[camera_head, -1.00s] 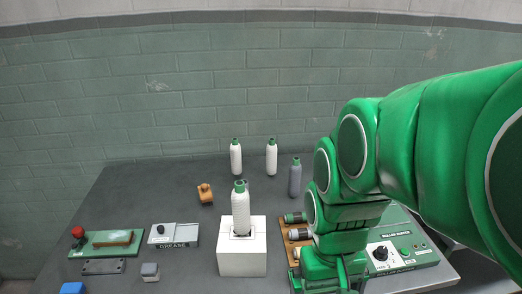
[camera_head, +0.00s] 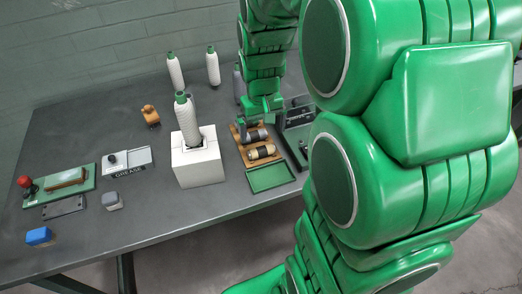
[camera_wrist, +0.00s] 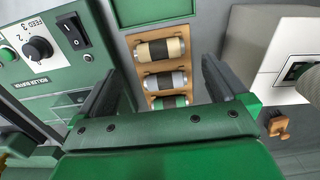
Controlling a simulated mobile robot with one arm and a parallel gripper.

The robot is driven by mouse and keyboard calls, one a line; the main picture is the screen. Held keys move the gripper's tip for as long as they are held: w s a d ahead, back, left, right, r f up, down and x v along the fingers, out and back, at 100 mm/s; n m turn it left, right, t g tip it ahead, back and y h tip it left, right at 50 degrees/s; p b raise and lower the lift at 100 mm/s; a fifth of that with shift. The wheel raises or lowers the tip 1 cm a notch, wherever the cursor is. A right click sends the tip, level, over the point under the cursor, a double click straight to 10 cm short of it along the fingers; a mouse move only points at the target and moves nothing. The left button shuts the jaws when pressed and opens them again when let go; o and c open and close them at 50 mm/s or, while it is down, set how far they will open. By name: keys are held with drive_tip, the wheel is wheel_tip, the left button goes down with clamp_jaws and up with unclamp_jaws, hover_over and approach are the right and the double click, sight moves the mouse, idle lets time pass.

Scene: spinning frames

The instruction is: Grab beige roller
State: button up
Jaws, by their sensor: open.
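The beige roller (camera_head: 262,152) lies in the front slot of a wooden rack (camera_head: 243,157). In the wrist view the beige roller (camera_wrist: 160,49) is at the top of the rack (camera_wrist: 139,66), with a grey roller (camera_wrist: 165,80) and a green roller (camera_wrist: 169,102) below it. My gripper (camera_head: 262,112) is over the back of the rack in the head view and hides the green roller there. In the wrist view its fingers (camera_wrist: 162,75) are spread wide on either side of the rack, empty, with the beige roller uncovered.
A white box (camera_head: 198,166) holding a bottle (camera_head: 186,118) stands left of the rack. A green tray (camera_head: 270,177) lies in front. The green roller buffer machine (camera_wrist: 60,55) is close to my left finger. Bottles (camera_head: 175,70) stand behind.

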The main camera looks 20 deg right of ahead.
sight(261, 148)
drive_tip(key=shift+w+d+f, duration=0.3)
drive_tip(key=shift+w+f, duration=0.35)
drive_tip(key=shift+w, duration=0.2)
drive_tip(key=shift+s+a+f, duration=0.1)
drive_tip(key=shift+s+f, duration=0.05)
drive_tip(key=shift+f, duration=1.75)
drive_tip(key=shift+s+f, duration=0.15)
drive_tip(key=shift+f, duration=1.75)
drive_tip(key=c, duration=0.8)
drive_tip(key=shift+c, duration=0.2)
drive_tip(key=shift+r, duration=0.1)
